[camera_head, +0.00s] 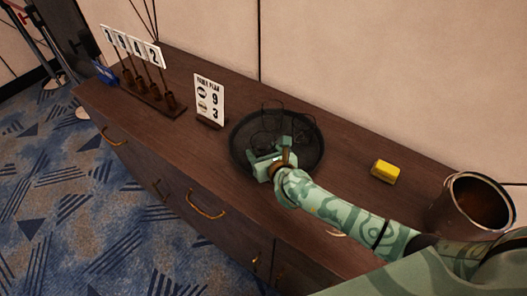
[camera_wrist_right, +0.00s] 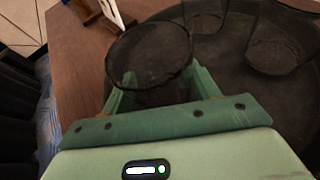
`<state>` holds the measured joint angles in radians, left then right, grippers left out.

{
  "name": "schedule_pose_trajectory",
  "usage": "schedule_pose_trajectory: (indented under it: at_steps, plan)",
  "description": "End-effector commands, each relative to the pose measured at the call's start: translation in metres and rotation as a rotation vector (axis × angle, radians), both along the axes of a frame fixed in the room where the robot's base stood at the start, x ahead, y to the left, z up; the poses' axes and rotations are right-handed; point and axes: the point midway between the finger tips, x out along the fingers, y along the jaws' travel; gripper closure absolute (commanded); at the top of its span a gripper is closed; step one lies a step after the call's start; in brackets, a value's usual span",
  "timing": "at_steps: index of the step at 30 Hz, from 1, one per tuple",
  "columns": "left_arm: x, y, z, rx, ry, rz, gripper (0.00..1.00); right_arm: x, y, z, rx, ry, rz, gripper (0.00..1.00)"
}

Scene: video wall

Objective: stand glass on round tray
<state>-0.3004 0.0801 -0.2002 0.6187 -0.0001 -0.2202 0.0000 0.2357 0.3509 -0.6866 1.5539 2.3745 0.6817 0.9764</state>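The round tray (camera_head: 312,160) is dark and lies on the wooden cabinet top; it also shows in the right wrist view (camera_wrist_right: 222,72). Dark see-through glasses (camera_head: 272,112) stand on its far part. Two of them, a glass (camera_wrist_right: 280,40) and another (camera_wrist_right: 205,14), show in the wrist view. My right gripper (camera_head: 272,160) is over the tray's near left part. In the wrist view its fingers (camera_wrist_right: 158,92) are on either side of a dark glass (camera_wrist_right: 150,52) and appear closed on it. That glass looks upright; I cannot tell whether its base touches the tray. My left gripper is out of view.
A small sign (camera_head: 209,100) stands left of the tray, with a rack of number cards (camera_head: 150,90) farther left. A yellow block (camera_head: 385,171) and a dark round bin (camera_head: 470,205) are to the right.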

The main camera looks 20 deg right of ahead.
Motion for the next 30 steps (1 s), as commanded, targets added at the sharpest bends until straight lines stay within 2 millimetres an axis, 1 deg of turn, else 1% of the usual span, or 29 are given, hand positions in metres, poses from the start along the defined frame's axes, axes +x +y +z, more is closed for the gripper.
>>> schedule_pose_trajectory:
  at_steps: [1, 2, 3, 10, 13, 17, 24, 27, 30]
  plan:
    - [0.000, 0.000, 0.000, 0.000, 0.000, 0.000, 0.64, 0.000, 0.000, -0.001, 0.001, 0.001, 0.000, 0.29]
    - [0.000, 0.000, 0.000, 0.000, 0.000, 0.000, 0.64, 0.000, 0.000, -0.001, 0.000, 0.001, 0.000, 0.20]
    - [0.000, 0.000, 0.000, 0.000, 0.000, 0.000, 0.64, 0.000, 0.000, -0.001, 0.000, 0.001, 0.000, 0.18]
    - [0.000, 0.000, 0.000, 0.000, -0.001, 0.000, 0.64, 0.000, 0.000, 0.000, 0.000, 0.001, -0.001, 0.18]
    - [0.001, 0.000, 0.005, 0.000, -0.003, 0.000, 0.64, -0.001, 0.000, 0.007, 0.000, 0.000, 0.000, 0.18]
    - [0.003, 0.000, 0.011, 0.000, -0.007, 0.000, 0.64, -0.021, -0.003, 0.014, -0.001, 0.001, 0.000, 0.18]
    - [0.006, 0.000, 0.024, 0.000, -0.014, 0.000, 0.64, -0.074, -0.009, 0.036, 0.000, 0.002, 0.000, 0.18]
    - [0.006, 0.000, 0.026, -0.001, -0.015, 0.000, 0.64, -0.092, -0.010, 0.042, 0.001, 0.003, 0.000, 0.18]
    - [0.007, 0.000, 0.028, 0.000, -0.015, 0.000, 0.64, -0.103, -0.012, 0.047, -0.001, 0.001, 0.000, 0.18]
